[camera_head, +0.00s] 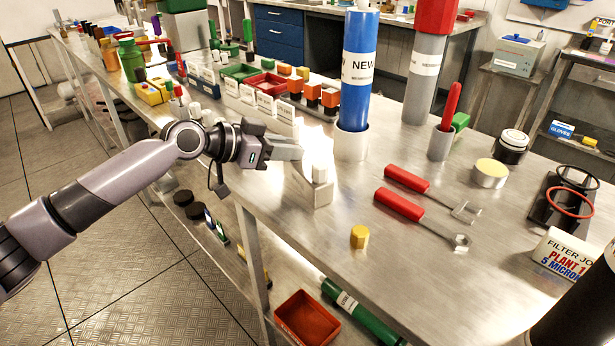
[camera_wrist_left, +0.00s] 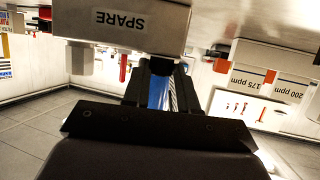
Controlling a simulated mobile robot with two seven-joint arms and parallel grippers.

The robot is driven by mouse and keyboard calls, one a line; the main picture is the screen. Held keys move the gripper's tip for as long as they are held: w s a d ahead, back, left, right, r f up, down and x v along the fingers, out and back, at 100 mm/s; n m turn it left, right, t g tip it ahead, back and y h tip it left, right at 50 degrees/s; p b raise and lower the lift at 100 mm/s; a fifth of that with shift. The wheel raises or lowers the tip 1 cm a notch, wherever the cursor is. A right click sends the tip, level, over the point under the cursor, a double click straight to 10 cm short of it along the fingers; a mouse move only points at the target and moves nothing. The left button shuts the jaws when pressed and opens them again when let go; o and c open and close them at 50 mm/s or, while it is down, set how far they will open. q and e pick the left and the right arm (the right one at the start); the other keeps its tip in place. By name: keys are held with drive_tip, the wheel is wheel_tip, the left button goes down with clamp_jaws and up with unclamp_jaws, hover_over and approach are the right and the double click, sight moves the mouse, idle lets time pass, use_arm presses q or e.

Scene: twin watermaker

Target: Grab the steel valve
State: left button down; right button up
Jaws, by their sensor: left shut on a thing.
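The steel valve (camera_head: 319,189) is a pale metal block with a rounded upper part, standing at the left edge of the steel bench. Bright glare washes out its upper part in the head view. My left gripper (camera_head: 298,155) reaches in from the left and is shut on the valve near its top. The exact contact is lost in the glare. My right gripper is not in view.
A blue filter (camera_head: 360,75) in a white cup stands just behind the valve. Label cards (camera_head: 265,103) and bins stand beyond. Two red-handled wrenches (camera_head: 400,204) and a yellow cap (camera_head: 360,237) lie to the right and front.

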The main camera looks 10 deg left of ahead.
use_arm(q)
drive_tip(key=shift+r, duration=0.15)
drive_tip(key=shift+r, duration=0.1)
